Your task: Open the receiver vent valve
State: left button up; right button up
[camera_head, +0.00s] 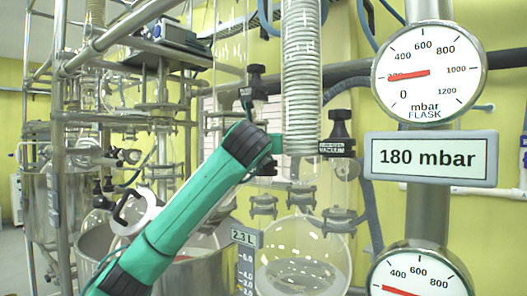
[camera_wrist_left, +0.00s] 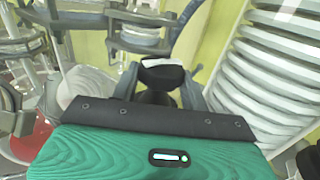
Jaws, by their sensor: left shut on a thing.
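My left arm reaches up from the bottom in the head view, and its gripper (camera_head: 274,144) is beside the coiled glass condenser. In the left wrist view the fingers (camera_wrist_left: 158,88) are closed on either side of a black valve knob (camera_wrist_left: 161,72) with a whitish top. In the head view my gripper mostly hides this knob. Another black knob (camera_head: 256,79) stands just above my gripper, and a third black knob (camera_head: 338,128) with a label is to the right. My right gripper is not in view.
The coiled condenser (camera_head: 301,70) stands close right of my gripper. A round glass flask (camera_head: 303,262) hangs below. A FLASK gauge (camera_head: 428,72) and a 180 mbar display (camera_head: 431,158) are at right. Metal frame pipes (camera_head: 62,110) crowd the left.

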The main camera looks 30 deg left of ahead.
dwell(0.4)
pick_arm(q)
jog(key=o, duration=0.8)
jog(key=shift+o, duration=0.9)
jog(key=shift+a, duration=0.1)
